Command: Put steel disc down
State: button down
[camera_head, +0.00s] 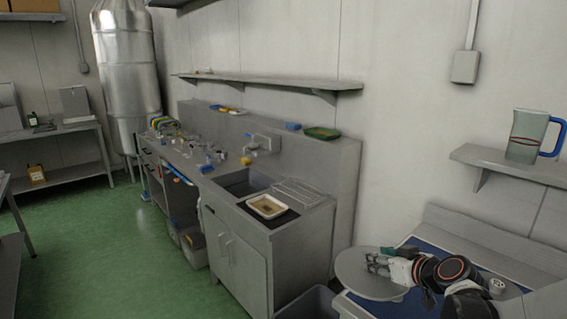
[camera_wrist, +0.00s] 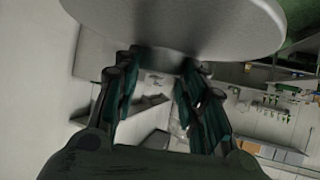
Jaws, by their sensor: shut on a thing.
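The steel disc (camera_head: 366,277) is a flat, round, light grey plate at the lower right of the head view. My gripper (camera_head: 378,264) is shut on it at its right side, with the arm coming from the right. In the wrist view the disc (camera_wrist: 185,22) fills the top, and the fingers (camera_wrist: 158,75) reach up to its lower edge. The disc overlaps the left end of a blue-topped bench (camera_head: 375,305) in the head view. I cannot tell whether it touches the bench or is held above it. The exact finger contact is partly hidden.
A grey sink counter (camera_head: 290,225) with a white tray (camera_head: 267,206) stands left of the disc. A dark bin (camera_head: 308,304) is on the floor between counter and bench. A wall shelf (camera_head: 510,165) with a blue-handled jug (camera_head: 528,135) is above the bench. Green floor is clear at left.

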aim_at(363, 289)
jog(key=a, duration=0.5)
jog(key=shift+a+r, duration=0.15)
jog(key=shift+r, duration=0.15)
jog(key=shift+s+a+f, duration=0.1)
jog(key=shift+s+f, duration=0.05)
jog(key=s+f+m+h, duration=0.1)
jog(key=f, duration=0.1)
jog(key=s+f+m+h, duration=0.1)
jog(key=s+f+h, duration=0.1)
jog(key=shift+s+f+m+t, duration=0.25)
jog(key=shift+s+m+t, duration=0.05)
jog(key=shift+s+f+m+h, duration=0.2)
jog(key=shift+s+m+h, duration=0.25)
jog(key=shift+s, duration=0.3)
